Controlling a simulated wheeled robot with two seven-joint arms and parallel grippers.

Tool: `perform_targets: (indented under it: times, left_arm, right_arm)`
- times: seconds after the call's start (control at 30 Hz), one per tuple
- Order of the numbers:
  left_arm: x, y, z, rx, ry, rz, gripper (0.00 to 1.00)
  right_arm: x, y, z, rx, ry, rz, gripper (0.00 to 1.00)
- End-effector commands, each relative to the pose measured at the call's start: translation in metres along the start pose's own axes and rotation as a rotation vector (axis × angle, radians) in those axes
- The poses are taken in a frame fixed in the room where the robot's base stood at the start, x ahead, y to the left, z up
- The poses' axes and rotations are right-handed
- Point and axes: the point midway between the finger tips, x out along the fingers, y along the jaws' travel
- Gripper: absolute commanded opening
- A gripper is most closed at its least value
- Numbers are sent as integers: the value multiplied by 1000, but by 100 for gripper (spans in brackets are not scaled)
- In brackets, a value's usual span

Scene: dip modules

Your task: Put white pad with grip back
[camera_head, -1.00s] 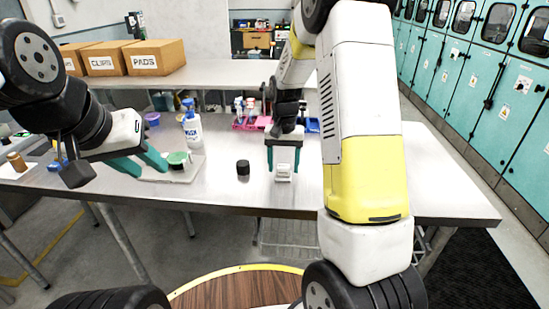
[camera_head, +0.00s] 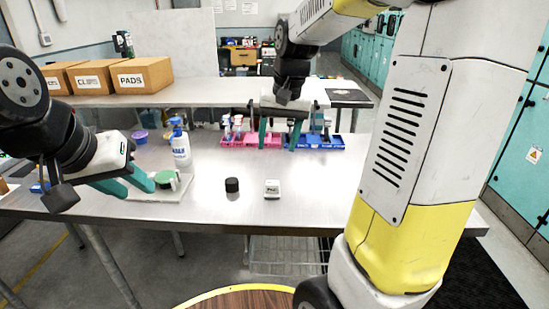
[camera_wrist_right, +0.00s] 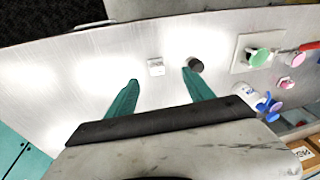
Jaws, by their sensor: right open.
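The white pad with grip (camera_head: 272,189) is a small white block with dark marking on top, lying on the metal table near its front edge. It also shows in the right wrist view (camera_wrist_right: 156,67), ahead of the fingertips and apart from them. My right gripper (camera_head: 278,145) is open and empty, raised behind the pad, in front of the pink and blue bins. Its teal fingers are spread in the right wrist view (camera_wrist_right: 160,77). My left gripper (camera_head: 141,193) has its teal fingers apart at the left, beside a round green item (camera_head: 166,179) on a white board (camera_head: 150,193).
A black cylinder (camera_head: 232,185) stands left of the pad. A white and blue bottle (camera_head: 181,149) and purple cup (camera_head: 140,136) stand farther left. Pink bins (camera_head: 252,142) and blue bins (camera_head: 322,143) hold tools. Labelled boxes (camera_head: 142,75) sit on the shelf. The table right of the pad looks clear.

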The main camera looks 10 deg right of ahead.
Motion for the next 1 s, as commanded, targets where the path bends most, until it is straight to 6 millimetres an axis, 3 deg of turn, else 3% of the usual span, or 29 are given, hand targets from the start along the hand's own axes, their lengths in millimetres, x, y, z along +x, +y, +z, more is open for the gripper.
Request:
perform_targets:
  times: [0.03, 0.2, 0.43, 0.6, 1.0]
  left_arm:
    - [0, 0, 0, 0, 0, 0, 36]
    - [0, 0, 0, 0, 0, 0, 36]
    - [0, 0, 0, 0, 0, 0, 36]
    - [0, 0, 0, 0, 0, 0, 36]
    - [0, 0, 0, 0, 0, 0, 36]
  right_arm:
    - [-16, 1, 19, -22, 42, -26, 61]
    - [-47, 2, 80, -113, 172, -86, 61]
    - [-57, 5, 140, -206, 313, -113, 61]
    - [-55, 5, 157, -234, 354, -113, 61]
    - [-55, 5, 158, -237, 356, -113, 61]
